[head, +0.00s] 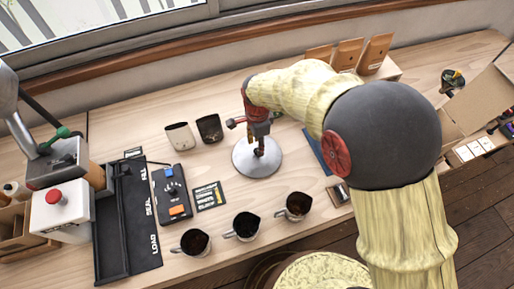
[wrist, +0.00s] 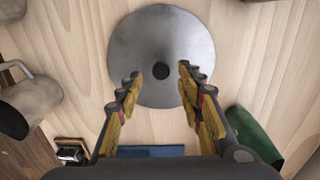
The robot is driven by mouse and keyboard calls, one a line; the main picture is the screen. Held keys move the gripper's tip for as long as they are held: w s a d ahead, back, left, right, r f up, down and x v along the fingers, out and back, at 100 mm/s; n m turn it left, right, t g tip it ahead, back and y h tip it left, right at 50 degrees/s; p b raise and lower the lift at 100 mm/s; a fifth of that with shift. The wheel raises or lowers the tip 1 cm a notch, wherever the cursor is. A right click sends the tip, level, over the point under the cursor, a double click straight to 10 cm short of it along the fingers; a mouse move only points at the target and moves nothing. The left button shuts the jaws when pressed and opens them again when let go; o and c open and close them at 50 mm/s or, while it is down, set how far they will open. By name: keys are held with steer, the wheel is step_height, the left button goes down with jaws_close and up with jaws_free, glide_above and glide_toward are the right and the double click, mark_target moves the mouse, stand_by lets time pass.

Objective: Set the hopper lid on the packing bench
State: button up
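The hopper lid, a round grey metal disc (head: 247,165) with a dark centre knob, lies flat on the pale wooden packing bench (head: 130,110). It also fills the upper middle of the wrist view (wrist: 160,30), with bare bench wood (wrist: 85,70) around it. My gripper (head: 259,150) points down over the lid in the head view and hides part of it. In the wrist view my gripper (wrist: 158,72) is open, its fingers spread to either side of the knob. Nothing is visibly held; whether the fingertips touch the lid I cannot tell.
Two cups (head: 180,136) stand left of the lid. Several metal jugs (head: 246,226) line the front edge. A blue-button control box (head: 172,192) and black sealer (head: 128,225) are at left. Brown bags (head: 375,54) stand behind right. A green object (wrist: 252,135) lies near my right finger.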

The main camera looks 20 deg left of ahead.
step_height(320, 180, up, 8)
steer(key=p, duration=0.1)
steer(key=shift+f, duration=0.15)
steer(key=d+r+n+t+y, duration=0.15)
steer(key=d+r+n, duration=0.25)
steer(key=d+r, duration=1.4)
steer(key=s+d+r+n+t, duration=0.1)
steer(key=s+d+n+t, duration=0.1)
steer(key=s+d, duration=0.4)
steer(key=s+d+r+n+t+h, duration=0.1)
steer(key=s+d+n+t, duration=0.1)
steer(key=s+d, duration=0.5)
steer(key=d+n, duration=0.1)
steer(key=d, duration=0.4)
steer(key=shift+s+r+n, duration=0.2)
steer(key=shift+s+n, duration=0.05)
steer(key=shift+n, duration=0.15)
